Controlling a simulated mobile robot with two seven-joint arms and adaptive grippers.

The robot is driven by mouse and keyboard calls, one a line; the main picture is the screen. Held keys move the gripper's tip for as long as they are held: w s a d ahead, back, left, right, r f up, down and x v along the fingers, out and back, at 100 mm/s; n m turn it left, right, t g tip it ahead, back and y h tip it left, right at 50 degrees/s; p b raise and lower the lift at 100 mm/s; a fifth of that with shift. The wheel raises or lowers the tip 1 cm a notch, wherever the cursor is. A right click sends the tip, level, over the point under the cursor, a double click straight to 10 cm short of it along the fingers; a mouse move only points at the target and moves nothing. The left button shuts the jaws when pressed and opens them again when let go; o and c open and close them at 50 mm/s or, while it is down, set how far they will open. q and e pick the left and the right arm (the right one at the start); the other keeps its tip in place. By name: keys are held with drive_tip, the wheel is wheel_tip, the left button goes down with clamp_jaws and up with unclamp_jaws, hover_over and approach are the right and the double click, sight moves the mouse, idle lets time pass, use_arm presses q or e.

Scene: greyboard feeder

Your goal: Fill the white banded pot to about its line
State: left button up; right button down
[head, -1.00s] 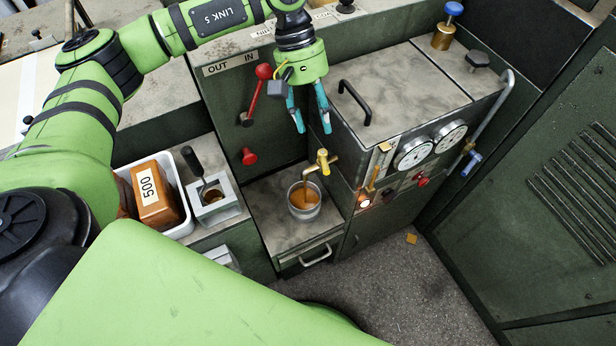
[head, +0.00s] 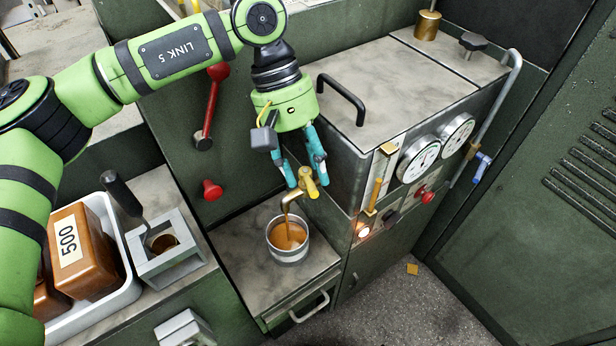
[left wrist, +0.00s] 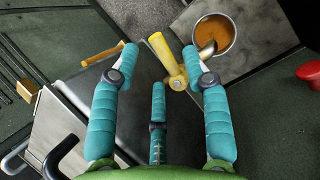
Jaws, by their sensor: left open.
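The white banded pot (head: 289,254) stands upright on the ledge below the brass tap (head: 292,194). A brown stream runs from the tap into it, and brown liquid (head: 286,234) covers its inside below the rim. I cannot make out the level against its line. My left gripper (head: 305,188) is open around the yellow tap handle (head: 309,184). In the left wrist view, the handle (left wrist: 165,55) lies between the spread fingers (left wrist: 160,52), with no clear grip on it. The pot (left wrist: 232,38) shows beyond the tap there. My right gripper is not in view.
A white tray (head: 125,292) holds brown blocks, one labelled 500 (head: 85,262). Beside it is a grey square holder (head: 185,262) with a black-handled tool (head: 122,193). A red lever (head: 211,105), red knob (head: 211,190), gauges (head: 418,160) and a lit lamp (head: 364,232) are nearby.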

sight(313, 183)
use_arm(q)
drive_tip(key=shift+x, duration=1.45)
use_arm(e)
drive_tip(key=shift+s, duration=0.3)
use_arm(q)
clamp_jaws()
drive_tip(key=shift+f, duration=0.15)
drive_tip(key=b, duration=0.1)
drive_tip(key=n+b, duration=0.1)
drive_tip(key=shift+w+d+f+n+t+h+b, duration=0.15)
drive_tip(key=shift+d+f+n+t+h+b, duration=0.05)
drive_tip(key=shift+n+t+h+b, duration=0.1)
drive_tip(key=n, duration=0.1)
drive_tip(key=n+b, duration=0.1)
drive_tip(key=b, duration=0.1)
drive_tip(key=shift+w+d+r+n+t+h, duration=0.25)
drive_tip(key=shift+d+r+n+t+h, duration=0.05)
drive_tip(key=shift+n+t, duration=0.1)
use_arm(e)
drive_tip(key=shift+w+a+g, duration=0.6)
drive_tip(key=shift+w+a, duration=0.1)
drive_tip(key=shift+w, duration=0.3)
